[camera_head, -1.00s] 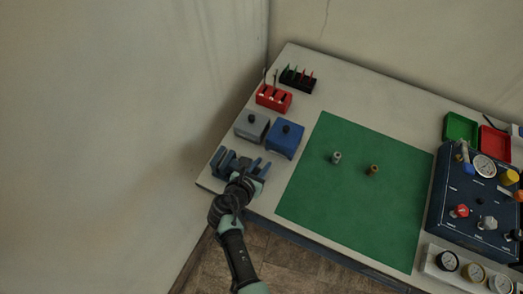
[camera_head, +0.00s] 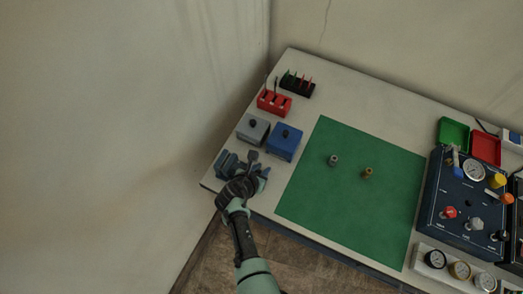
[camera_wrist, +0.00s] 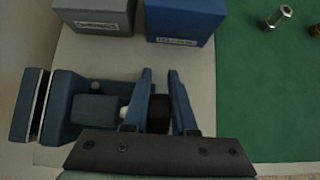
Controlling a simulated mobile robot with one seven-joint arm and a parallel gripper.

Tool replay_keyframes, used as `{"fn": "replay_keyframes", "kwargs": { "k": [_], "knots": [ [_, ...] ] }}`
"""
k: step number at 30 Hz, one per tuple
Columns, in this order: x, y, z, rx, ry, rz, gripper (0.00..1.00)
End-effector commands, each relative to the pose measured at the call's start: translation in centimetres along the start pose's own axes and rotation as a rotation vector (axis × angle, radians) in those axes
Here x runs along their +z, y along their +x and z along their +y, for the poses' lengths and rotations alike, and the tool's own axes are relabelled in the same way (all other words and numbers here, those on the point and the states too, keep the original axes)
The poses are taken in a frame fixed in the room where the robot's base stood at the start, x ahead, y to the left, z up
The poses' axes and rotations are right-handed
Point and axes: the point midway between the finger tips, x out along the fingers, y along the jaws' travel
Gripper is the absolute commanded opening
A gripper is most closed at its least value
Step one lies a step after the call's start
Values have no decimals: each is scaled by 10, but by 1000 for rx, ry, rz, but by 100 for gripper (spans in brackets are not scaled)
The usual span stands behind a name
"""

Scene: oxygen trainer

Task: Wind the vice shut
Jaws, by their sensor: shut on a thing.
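The small blue vice (camera_head: 226,163) sits at the near-left corner of the bench. In the wrist view, its blue body and jaw plates (camera_wrist: 62,103) lie left of my gripper, with a narrow gap between the plates at the far left. A pale screw shaft runs from the body to a black handle (camera_wrist: 158,113). My gripper (camera_wrist: 160,76) has its two blue fingers on either side of this handle and is shut on it. In the head view, my gripper (camera_head: 256,166) and dark wrist cover much of the vice's right end.
A grey box (camera_head: 253,129) and a blue box (camera_head: 284,141) stand close behind the vice. A red holder (camera_head: 274,102) is farther back. The green mat (camera_head: 350,200) bears two small fittings. A control panel (camera_head: 465,205) stands at the right.

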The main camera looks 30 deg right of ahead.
Motion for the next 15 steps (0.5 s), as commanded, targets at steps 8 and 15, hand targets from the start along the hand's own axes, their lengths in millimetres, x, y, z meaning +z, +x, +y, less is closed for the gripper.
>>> {"fn": "replay_keyframes", "kwargs": {
  "k": [8,15],
  "knots": [
    [-2,1,-3,-7,1,3,38],
    [-1,0,-2,-4,0,1,38]
  ]
}}
